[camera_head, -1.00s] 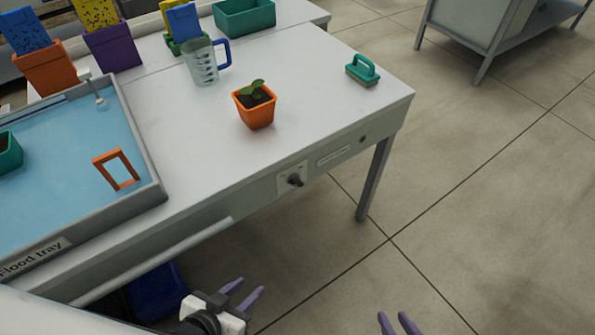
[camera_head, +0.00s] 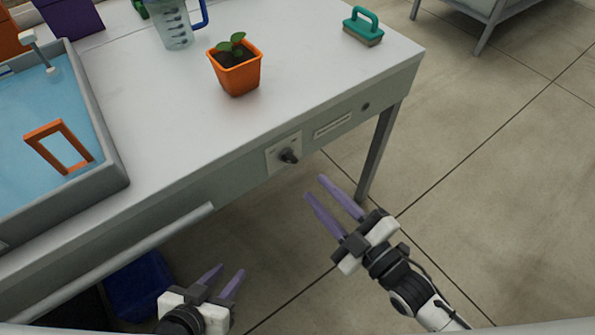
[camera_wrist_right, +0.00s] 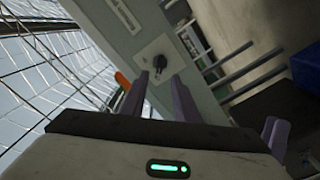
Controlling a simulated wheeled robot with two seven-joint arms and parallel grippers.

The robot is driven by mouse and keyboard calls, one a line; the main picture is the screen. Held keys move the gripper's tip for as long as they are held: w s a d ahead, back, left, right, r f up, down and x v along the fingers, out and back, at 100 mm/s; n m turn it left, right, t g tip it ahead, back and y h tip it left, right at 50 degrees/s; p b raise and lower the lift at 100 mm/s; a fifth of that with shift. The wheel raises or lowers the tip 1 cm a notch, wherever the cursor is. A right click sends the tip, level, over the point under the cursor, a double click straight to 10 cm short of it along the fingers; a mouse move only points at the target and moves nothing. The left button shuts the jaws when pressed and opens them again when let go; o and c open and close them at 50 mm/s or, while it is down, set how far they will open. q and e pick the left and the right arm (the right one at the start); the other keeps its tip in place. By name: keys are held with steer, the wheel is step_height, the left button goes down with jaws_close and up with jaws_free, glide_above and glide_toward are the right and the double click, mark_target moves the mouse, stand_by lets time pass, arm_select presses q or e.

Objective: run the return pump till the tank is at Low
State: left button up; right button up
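The pump switch, a black knob (camera_head: 289,156) on a pale plate, sits on the table's front panel; it also shows in the right wrist view (camera_wrist_right: 159,62). The tank, a grey tray (camera_head: 115,165) of blue water, stands at the left with an orange frame (camera_head: 60,147) in it. My right gripper (camera_head: 333,193) is open and empty, just below and right of the knob and apart from it; in the right wrist view its fingers (camera_wrist_right: 157,97) point toward the knob. My left gripper (camera_head: 226,275) is open and empty, low in front of the table.
An orange pot with a seedling (camera_head: 236,68), a clear jug (camera_head: 172,25) and a green-handled brush (camera_head: 362,27) stand on the table (camera_head: 310,70). A rail (camera_head: 140,257) runs along the table's front at left. A blue bin (camera_head: 138,287) is below.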

mark_target(292, 161)
steer(key=b+x, duration=0.1)
steer(key=x, duration=0.7)
steer(key=shift+w+a, duration=0.15)
steer(key=shift+w, duration=0.05)
jaws_close()
